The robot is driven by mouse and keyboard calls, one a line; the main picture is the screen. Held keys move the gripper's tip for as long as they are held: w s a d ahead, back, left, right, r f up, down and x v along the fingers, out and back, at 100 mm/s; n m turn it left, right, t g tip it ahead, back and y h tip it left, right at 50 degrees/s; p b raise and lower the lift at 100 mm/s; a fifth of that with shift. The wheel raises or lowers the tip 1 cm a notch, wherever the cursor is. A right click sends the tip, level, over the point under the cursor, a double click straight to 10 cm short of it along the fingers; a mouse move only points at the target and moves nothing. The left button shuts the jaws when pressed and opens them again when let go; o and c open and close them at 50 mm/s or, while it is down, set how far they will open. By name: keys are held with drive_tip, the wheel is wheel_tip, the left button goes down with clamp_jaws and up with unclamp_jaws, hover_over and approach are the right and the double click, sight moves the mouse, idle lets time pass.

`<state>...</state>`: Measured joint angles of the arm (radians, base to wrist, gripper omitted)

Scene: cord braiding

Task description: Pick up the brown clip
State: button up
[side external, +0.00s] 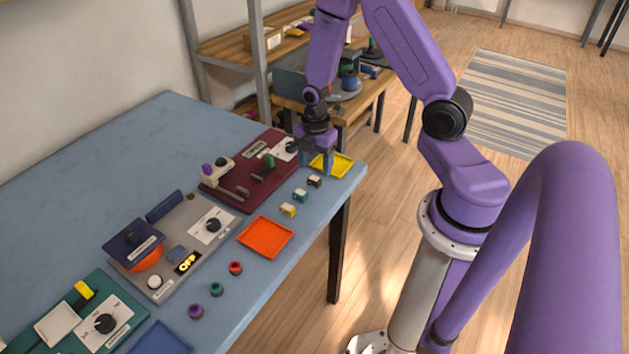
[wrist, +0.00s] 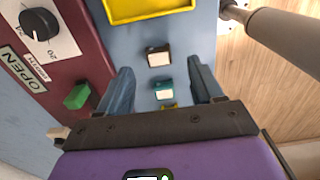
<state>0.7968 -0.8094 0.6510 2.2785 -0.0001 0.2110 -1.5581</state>
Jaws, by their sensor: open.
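The brown clip (wrist: 158,56) is a small block with a pale face, lying on the blue table just below the yellow tray in the wrist view. In the side external view the brown clip (side external: 315,181) sits near the table's right edge, at the head of a row of clips. My gripper (wrist: 160,78) is open and empty, its two blue fingers apart on either side of the clip row. The brown clip lies beyond the fingertips, roughly midway between them. In the side external view my gripper (side external: 316,168) is above the table, close to the yellow tray.
A teal clip (wrist: 164,90) and a yellow clip (side external: 288,210) lie in line with the brown one. The yellow tray (side external: 344,159) is close by. A maroon panel (side external: 228,194) with a knob and green lever stands left. An orange tray (side external: 265,238) lies nearer the front.

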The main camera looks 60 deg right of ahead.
sight(314, 178)
drive_tip(key=shift+w+a+f, duration=0.1)
drive_tip(key=shift+f, duration=2.2)
drive_tip(key=c, duration=1.1)
